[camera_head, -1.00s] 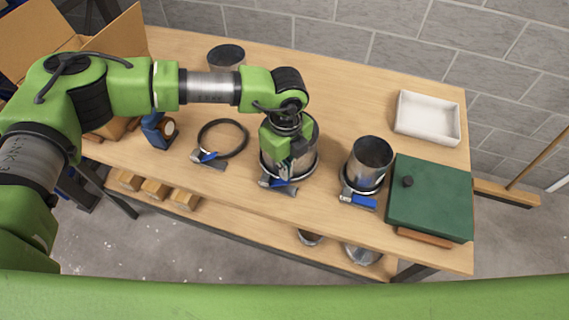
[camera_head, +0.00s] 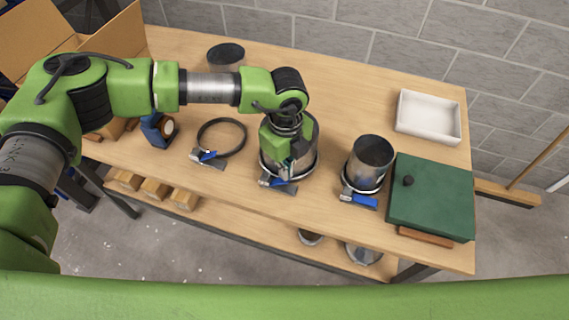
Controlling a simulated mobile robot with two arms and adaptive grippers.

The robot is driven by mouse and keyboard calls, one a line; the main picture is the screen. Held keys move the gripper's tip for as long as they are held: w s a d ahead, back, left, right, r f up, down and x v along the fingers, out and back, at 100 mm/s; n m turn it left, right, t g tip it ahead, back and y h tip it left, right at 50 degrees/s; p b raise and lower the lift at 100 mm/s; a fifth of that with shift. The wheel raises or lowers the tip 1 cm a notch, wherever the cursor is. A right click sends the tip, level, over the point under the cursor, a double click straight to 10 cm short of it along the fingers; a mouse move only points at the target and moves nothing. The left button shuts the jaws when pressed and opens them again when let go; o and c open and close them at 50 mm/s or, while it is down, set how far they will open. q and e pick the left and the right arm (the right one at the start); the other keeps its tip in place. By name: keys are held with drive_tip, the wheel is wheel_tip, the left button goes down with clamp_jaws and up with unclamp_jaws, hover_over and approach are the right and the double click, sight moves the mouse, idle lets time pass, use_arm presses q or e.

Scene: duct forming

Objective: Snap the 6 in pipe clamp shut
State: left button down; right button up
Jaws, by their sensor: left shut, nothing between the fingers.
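A pipe clamp with a blue lever (camera_head: 279,182) sits around the lower part of the middle metal pipe (camera_head: 313,140). My left gripper (camera_head: 286,169) points down in front of this pipe, its fingers closed and empty, close to the blue lever. I cannot tell whether they touch, and the gripper hides part of the pipe and clamp. Another clamp with a blue lever (camera_head: 359,200) sits around the base of the right pipe (camera_head: 371,157). A loose clamp ring (camera_head: 239,128) lies on the table to the left. No size marks are readable. My right gripper is out of view.
A green case (camera_head: 435,195) with a black knob stands at the right of the wooden table (camera_head: 330,90). A white tray (camera_head: 428,117) is behind it. A dark-topped can (camera_head: 226,54), a blue tape dispenser (camera_head: 154,130) and a cardboard box (camera_head: 120,40) stand left.

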use_arm(q)
drive_tip(key=shift+f+b, duration=2)
drive_tip(key=shift+f, duration=0.25)
drive_tip(key=shift+r, duration=0.2)
drive_tip(key=shift+r+p, duration=1)
drive_tip(key=shift+r, duration=0.95)
drive_tip(key=shift+r+p, duration=0.75)
drive_tip(key=shift+r, duration=1.25)
